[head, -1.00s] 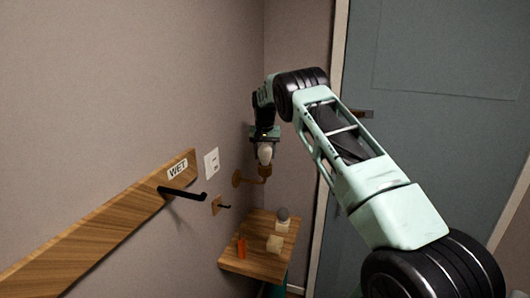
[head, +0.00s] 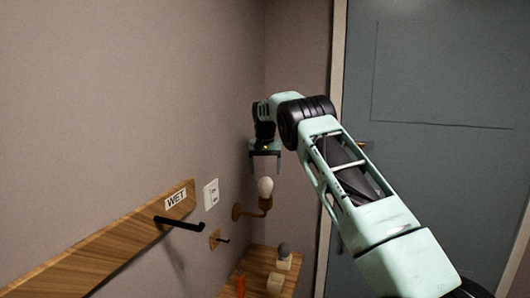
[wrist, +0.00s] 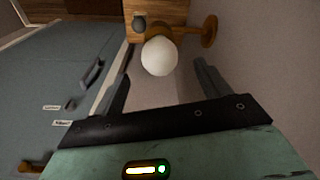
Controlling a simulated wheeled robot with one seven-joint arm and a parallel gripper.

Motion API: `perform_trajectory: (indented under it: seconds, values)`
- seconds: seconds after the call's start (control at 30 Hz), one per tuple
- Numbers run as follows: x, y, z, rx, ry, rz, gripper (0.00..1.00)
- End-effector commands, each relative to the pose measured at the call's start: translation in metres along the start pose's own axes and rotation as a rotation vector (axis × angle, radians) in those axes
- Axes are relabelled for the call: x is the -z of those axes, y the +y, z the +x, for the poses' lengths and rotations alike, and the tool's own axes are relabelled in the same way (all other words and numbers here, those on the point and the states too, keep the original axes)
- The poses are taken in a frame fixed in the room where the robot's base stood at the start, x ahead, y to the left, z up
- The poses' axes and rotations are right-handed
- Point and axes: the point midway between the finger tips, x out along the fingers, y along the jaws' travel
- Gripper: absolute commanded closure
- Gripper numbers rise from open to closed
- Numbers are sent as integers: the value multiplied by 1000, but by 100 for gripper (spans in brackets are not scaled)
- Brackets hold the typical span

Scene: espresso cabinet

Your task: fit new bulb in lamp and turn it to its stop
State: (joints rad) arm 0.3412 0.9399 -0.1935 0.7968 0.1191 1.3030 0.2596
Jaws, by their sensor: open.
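The white bulb (head: 265,187) sits upright in the brass wall lamp (head: 266,205), whose round base is on the left wall. My gripper (head: 265,168) is open and empty just above the bulb, its two fingers pointing down and apart from it. In the wrist view the bulb (wrist: 159,56) shows beyond and between the open fingers (wrist: 160,82), with the lamp's wall base (wrist: 209,31) to its right. The bulb hides most of the socket there, so how deep it is seated cannot be told.
A small wooden shelf (head: 262,258) below carries a dark-topped item (head: 284,255), a pale block (head: 275,283) and an orange item (head: 240,284). A black hook (head: 180,223) juts from the "WET" board (head: 100,245). A blue-grey door (head: 440,100) stands to the right.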

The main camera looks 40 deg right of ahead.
Motion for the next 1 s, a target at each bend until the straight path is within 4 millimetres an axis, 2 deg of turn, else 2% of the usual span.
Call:
perform_trajectory:
  seconds: [0.2, 0.4, 0.6, 1.0]
  values:
    - [1, 0, -51, 1, 4, 0, 24]
    - [1, 0, -88, 1, 2, 0, 24]
    - [0, 0, -101, 0, -1, 1, 24]
    - [0, 0, -102, 0, -1, 1, 24]
